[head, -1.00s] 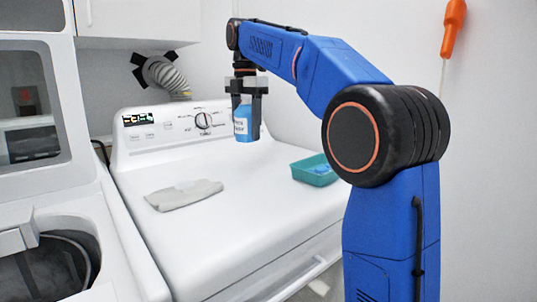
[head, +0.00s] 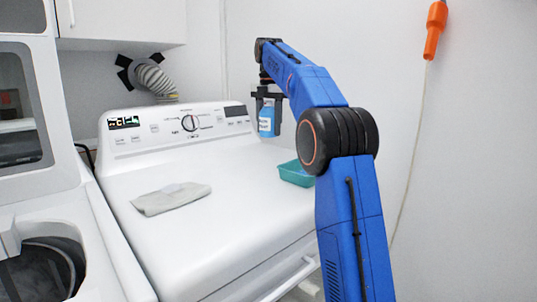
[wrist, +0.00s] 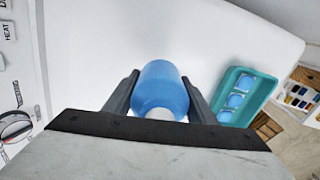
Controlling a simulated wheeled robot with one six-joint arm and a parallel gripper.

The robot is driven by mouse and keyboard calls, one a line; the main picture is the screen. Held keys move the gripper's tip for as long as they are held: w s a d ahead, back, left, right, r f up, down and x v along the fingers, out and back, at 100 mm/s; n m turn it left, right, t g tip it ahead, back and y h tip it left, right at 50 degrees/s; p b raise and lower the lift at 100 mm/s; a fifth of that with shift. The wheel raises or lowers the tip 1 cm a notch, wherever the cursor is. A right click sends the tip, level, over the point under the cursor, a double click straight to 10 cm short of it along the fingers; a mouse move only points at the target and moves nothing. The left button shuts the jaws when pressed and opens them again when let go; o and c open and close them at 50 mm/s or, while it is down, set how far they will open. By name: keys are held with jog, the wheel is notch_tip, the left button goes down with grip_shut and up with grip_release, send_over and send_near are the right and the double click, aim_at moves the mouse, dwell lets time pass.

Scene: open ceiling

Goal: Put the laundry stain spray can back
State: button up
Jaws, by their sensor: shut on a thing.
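The blue spray can (head: 268,119) with a white label is upright between the fingers of my gripper (head: 267,112). My gripper is shut on it and holds it above the back right of the white dryer top (head: 215,235), near the control panel. In the wrist view the blue can (wrist: 160,88) sits between the two dark fingers, with white dryer top beyond it. Its lower end is clear of the surface as far as I can tell.
A teal tray (head: 290,175) with blue pieces (wrist: 235,101) stands at the dryer's right side. A folded grey cloth (head: 170,199) lies at the left of the dryer top. The middle is clear. A box of small colored items (wrist: 300,95) and wooden surface lie beyond the right edge.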

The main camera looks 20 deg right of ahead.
aim_at(269, 107)
jog(key=shift+f, duration=4.15)
jog(key=o, duration=1.5)
jog(key=shift+f, duration=0.1)
notch_tip(269, 107, up, 11)
jog(key=shift+f, duration=0.1)
jog(key=shift+r, duration=0.7)
